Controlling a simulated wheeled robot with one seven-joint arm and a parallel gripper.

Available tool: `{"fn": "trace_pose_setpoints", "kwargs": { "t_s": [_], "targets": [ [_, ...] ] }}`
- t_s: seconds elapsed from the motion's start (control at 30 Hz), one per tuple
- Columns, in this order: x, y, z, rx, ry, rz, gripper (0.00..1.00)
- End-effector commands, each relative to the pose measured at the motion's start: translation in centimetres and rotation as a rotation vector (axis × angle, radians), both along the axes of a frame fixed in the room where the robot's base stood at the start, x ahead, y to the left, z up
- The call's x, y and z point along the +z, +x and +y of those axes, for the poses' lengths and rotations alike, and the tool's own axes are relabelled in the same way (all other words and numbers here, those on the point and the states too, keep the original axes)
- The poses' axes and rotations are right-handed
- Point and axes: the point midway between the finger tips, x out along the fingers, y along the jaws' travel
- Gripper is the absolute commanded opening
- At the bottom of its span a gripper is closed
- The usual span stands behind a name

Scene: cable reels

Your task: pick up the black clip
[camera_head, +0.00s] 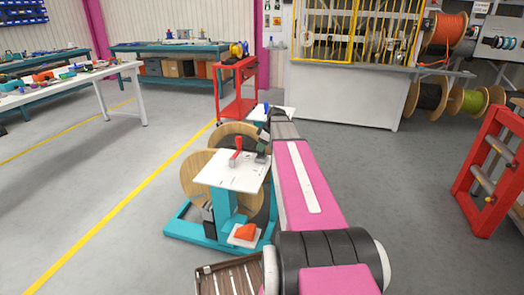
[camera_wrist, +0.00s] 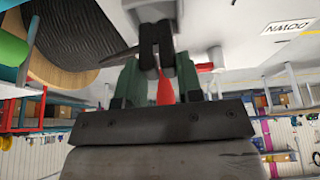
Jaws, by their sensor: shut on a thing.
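The black clip (camera_wrist: 148,45) shows between my fingers in the wrist view, as a dark upright shape. My gripper (camera_wrist: 156,72), with green fingers in that view, is shut on it. In the head view my gripper (camera_head: 264,134) is small and dark at the far end of my pink arm, at the right edge of a white plate (camera_head: 225,171) on a teal stand. A small dark shape (camera_head: 261,157) shows just below it on the plate. I cannot tell whether the clip is clear of the plate.
A red clamp-like piece (camera_head: 236,152) stands on the plate, left of my gripper. A wooden reel (camera_head: 196,178) is beside the stand. A red cart (camera_head: 236,93) stands behind, and a red rack (camera_head: 490,165) is at the right. The floor between my arm and that rack is clear.

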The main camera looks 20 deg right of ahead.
Motion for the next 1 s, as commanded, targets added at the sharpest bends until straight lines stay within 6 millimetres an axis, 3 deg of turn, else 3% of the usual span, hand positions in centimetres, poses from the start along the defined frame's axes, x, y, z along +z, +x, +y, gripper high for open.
{"fn": "trace_pose_setpoints", "kwargs": {
  "t_s": [0.07, 0.3, 0.5, 0.7, 1.0],
  "targets": [
    [1.6, 0.0, 0.0, 0.000, 0.000, -0.002, 0.10],
    [4.6, -5.2, 3.0, 0.001, 0.001, -0.001, 0.10],
    [6.7, -8.1, 4.9, 0.001, 0.001, -0.001, 0.10],
    [8.0, -9.6, 5.9, 0.000, 0.000, -0.001, 0.10],
    [8.3, -9.9, 6.2, 0.000, 0.000, 0.000, 0.10]
  ]
}}
